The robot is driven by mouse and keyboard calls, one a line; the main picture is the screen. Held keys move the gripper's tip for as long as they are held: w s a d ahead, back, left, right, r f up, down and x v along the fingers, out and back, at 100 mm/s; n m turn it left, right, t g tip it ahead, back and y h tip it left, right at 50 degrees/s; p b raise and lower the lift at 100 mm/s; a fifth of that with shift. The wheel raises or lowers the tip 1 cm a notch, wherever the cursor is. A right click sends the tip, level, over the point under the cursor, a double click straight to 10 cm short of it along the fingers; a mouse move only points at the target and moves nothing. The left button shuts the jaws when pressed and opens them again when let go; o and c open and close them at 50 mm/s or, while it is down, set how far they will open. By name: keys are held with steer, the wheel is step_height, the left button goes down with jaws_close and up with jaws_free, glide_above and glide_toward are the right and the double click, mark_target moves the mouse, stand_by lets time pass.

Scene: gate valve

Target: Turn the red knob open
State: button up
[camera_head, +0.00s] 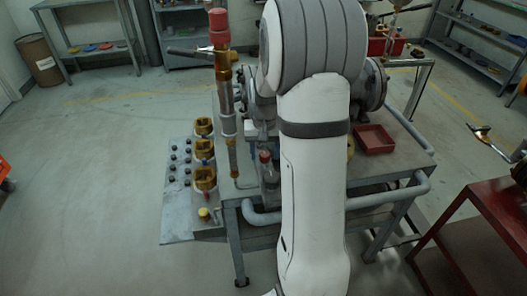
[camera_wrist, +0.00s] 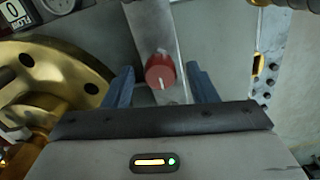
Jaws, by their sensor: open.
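The red knob (camera_wrist: 160,72) shows in the wrist view, near the middle top. It is round with a white pointer line and sits on a grey metal strip (camera_wrist: 152,22). My gripper (camera_wrist: 160,82) is open, with one blue-grey finger on each side of the knob in the picture. Gaps show between the knob and both fingers, so neither visibly touches it. I cannot tell how far the fingertips are from it in depth. In the head view my white arm covers the middle of the valve bench, and the gripper and this knob are hidden there.
A large brass wheel (camera_wrist: 50,75) is close to the left finger in the wrist view, with a gauge (camera_wrist: 62,4) above it. In the head view, a tall brass-and-red valve stem (camera_head: 222,70) stands left of my arm. A red tray (camera_head: 374,139) lies on the bench's right.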

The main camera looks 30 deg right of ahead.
steer(key=shift+c, duration=0.2)
steer(key=c, duration=0.9)
steer(key=n, duration=0.4)
steer(key=shift+n, duration=0.4)
steer(key=n, duration=0.4)
steer(key=shift+n, duration=0.3)
steer(key=n, duration=0.4)
steer(key=shift+n, duration=2.2)
